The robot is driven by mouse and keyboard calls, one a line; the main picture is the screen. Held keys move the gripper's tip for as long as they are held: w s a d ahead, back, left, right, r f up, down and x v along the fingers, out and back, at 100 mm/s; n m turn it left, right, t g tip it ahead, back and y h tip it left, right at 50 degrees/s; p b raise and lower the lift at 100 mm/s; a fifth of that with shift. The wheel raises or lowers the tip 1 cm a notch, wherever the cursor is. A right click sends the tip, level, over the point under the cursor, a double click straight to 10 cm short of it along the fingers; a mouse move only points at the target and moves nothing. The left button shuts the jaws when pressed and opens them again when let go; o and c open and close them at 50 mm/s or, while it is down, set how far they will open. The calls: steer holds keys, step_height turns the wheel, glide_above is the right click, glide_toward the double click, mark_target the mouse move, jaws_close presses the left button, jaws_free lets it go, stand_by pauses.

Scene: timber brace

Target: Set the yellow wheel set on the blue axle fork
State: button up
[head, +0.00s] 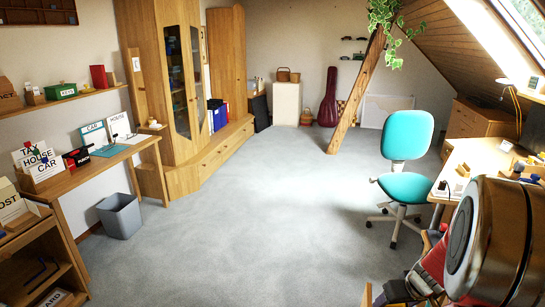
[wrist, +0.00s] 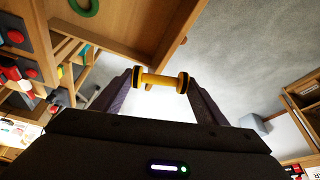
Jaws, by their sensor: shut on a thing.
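The yellow wheel set (wrist: 160,80) is a short yellow bar with dark wheels at both ends, in the middle of the wrist view. My gripper (wrist: 161,84) is shut on it, with one dark finger at each end. The wheel set lies crosswise between the fingertips and shows against a bright patch. I cannot pick out the blue axle fork for certain in either view. Small blue pieces (head: 531,178) lie on the right desk in the head view, too small to identify. My gripper is not clearly visible in the head view.
A wooden desk (head: 462,168) stands at the right, partly hidden by my arm. A turquoise chair (head: 405,187) stands beside it. A grey bin (head: 120,216) stands by the left desk. A slanted timber post (head: 355,85) stands farther back. The middle carpet (head: 250,220) is clear.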

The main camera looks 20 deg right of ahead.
steer(key=w+a+f+n+y, duration=0.1)
steer(key=w+a+n, duration=0.1)
steer(key=w+a, duration=0.5)
steer(key=w+a+f+n+y, duration=0.1)
steer(key=w+a+n, duration=0.3)
steer(key=a, duration=0.5)
steer(key=w+a+f+n, duration=0.1)
steer(key=a, duration=0.7)
steer(key=w+a+n+y, duration=0.1)
steer(key=w+a, duration=0.1)
steer(key=a, duration=0.6)
steer(key=shift+w+f, duration=0.3)
steer(key=shift+f, duration=0.05)
steer(key=d, duration=0.6)
steer(key=shift+d, duration=0.4)
